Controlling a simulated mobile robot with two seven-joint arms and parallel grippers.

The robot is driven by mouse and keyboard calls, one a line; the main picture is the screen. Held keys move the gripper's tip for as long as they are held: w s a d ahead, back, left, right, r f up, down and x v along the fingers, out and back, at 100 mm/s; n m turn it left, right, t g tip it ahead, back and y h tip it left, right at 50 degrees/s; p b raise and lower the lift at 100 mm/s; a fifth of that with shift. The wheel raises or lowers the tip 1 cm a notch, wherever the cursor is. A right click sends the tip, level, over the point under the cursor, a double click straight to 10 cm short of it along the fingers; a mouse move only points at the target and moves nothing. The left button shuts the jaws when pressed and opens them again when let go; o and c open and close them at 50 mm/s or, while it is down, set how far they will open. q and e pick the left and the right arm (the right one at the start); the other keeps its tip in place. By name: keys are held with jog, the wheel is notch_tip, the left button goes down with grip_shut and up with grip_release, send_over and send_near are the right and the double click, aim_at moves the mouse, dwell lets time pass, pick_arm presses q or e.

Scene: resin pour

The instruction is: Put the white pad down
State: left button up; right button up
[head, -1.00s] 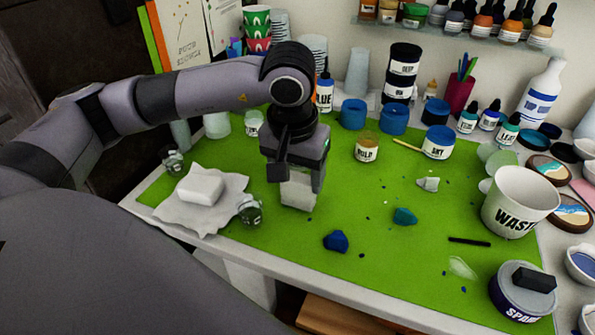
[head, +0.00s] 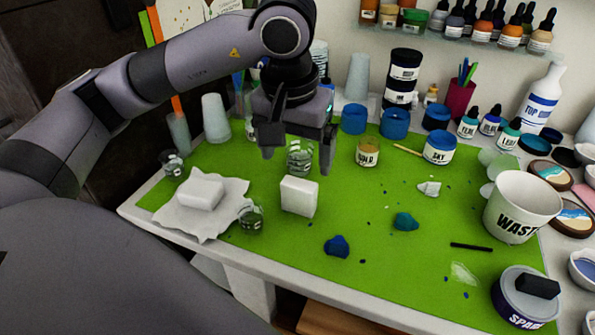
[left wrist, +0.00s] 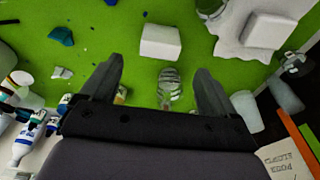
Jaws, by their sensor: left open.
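The white pad (head: 299,197) stands on the green mat (head: 350,240), apart from the fingers. It also shows in the left wrist view (left wrist: 160,42), beyond the fingertips. My left gripper (head: 297,158) is open and empty, above and behind the pad in the head view. In the left wrist view my left gripper (left wrist: 157,80) has its fingers spread wide. A second white block (head: 200,193) lies on a crumpled white cloth (head: 230,192) to the left. My right gripper is not in view.
A clear ribbed glass (head: 300,156) stands behind the pad, near my left fingers. Another small glass (head: 251,217) stands between pad and cloth. Blue (head: 337,246) and teal (head: 405,222) lumps lie to the right. A waste cup (head: 521,206) stands at the right.

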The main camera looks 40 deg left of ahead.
pick_arm(q)
jog(key=r, duration=0.3)
jog(key=s+r, duration=0.1)
jog(key=r, duration=0.1)
jog(key=shift+d+r, duration=0.1)
jog(key=shift+r, duration=0.05)
dwell(0.4)
